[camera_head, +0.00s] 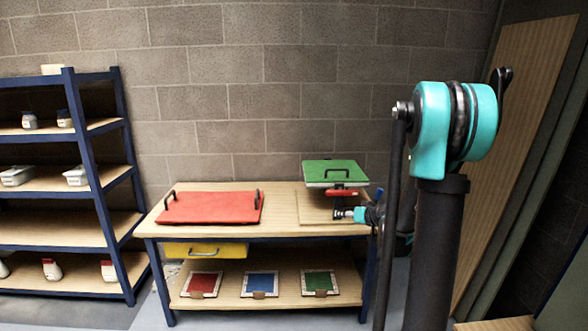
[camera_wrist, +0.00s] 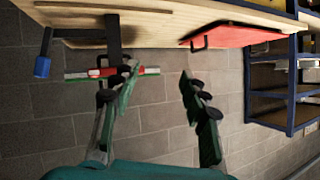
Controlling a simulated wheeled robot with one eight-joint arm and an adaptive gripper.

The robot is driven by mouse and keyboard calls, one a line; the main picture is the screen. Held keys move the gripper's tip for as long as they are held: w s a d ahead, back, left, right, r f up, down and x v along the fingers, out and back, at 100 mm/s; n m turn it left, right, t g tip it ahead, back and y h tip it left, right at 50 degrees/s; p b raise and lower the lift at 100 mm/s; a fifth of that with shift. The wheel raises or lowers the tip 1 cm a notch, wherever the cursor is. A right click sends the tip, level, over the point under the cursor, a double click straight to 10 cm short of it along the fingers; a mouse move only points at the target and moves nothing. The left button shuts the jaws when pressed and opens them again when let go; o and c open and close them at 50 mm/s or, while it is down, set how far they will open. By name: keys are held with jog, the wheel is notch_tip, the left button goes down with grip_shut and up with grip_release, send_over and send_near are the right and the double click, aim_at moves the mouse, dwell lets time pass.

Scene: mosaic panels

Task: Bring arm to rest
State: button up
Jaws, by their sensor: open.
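My gripper (camera_wrist: 158,78) is open, its two dark green fingers spread with wall showing between them in the wrist view. In the head view the teal wrist end of my arm (camera_head: 366,215) is at the right end of the workbench, below and right of a green panel (camera_head: 337,171) with a black handle. The green panel sits raised above the bench top, with a red part (camera_head: 343,193) under it. In the wrist view a red, white and green edge (camera_wrist: 112,72) shows behind the left finger; I cannot tell whether they touch.
A red panel (camera_head: 212,207) with two black handles lies on the workbench (camera_head: 280,189). A yellow piece (camera_head: 190,249) hangs under the top. Red, blue and green framed tiles (camera_head: 259,284) stand on the lower shelf. A blue shelf rack (camera_head: 100,180) stands left; wooden boards lean right.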

jog(key=s+a+f+g+h, duration=0.1)
jog(key=s+a+f+g, duration=0.1)
jog(key=s, duration=0.7)
jog(key=s+a+f+g+h, duration=0.1)
jog(key=s+a+f+g, duration=0.15)
jog(key=s, duration=0.75)
jog(key=s+d+f+g+h, duration=0.1)
jog(key=s+d+f, duration=0.1)
jog(key=s, duration=0.6)
jog(key=s+d+f+m+g+h, duration=0.1)
jog(key=s+f+g+h, duration=0.1)
jog(key=s, duration=0.6)
jog(key=shift+s+d+f, duration=0.25)
jog(key=shift+s+d, duration=0.05)
jog(key=shift+d, duration=0.05)
